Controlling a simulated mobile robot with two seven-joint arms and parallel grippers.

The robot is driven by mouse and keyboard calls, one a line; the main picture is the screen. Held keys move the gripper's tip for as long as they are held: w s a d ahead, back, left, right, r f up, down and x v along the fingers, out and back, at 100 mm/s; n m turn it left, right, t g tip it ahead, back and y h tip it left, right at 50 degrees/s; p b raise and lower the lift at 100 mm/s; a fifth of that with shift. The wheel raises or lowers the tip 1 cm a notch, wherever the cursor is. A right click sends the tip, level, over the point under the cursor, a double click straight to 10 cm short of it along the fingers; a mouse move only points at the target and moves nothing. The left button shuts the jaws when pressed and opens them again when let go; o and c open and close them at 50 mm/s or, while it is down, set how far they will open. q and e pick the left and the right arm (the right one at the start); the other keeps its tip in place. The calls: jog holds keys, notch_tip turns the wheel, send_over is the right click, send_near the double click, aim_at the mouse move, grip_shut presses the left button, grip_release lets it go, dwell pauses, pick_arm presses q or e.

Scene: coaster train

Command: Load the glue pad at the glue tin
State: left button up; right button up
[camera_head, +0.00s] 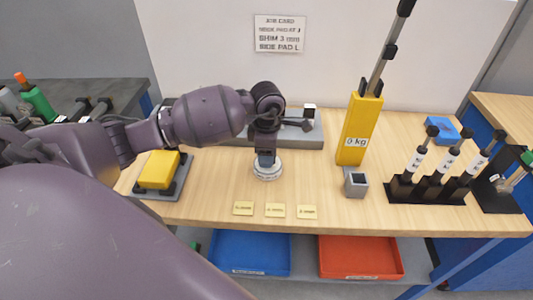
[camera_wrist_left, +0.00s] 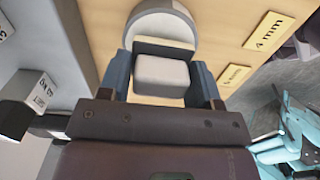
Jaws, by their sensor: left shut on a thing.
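My left gripper (camera_head: 266,159) points down at the round whitish tin (camera_head: 268,174), which stands on the wooden bench and looks like the glue tin. In the left wrist view the gripper (camera_wrist_left: 161,84) is shut on a small light grey block (camera_wrist_left: 162,76), which looks like the glue pad, with a finger on each side. The tin (camera_wrist_left: 160,24) shows behind the block, which overlaps its near edge. I cannot tell whether the block touches the tin. In the head view the block is hardly visible. My right gripper does not show clearly in either view.
Three yellow label plates (camera_head: 275,210) lie in front of the tin. A yellow block (camera_head: 158,170) in a dark holder is left, a grey fixture (camera_head: 306,130) behind. A yellow "0 kg" tool (camera_head: 357,135), grey cube (camera_head: 356,183) and black rack (camera_head: 425,191) stand right.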

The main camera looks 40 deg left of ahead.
pick_arm(q)
notch_tip(320, 180, up, 2)
jog(key=shift+p, duration=0.4)
jog(key=shift+r+p, duration=0.3)
jog(key=shift+r, duration=0.25)
jog(key=shift+r+p, duration=0.4)
jog(key=shift+r, duration=0.75)
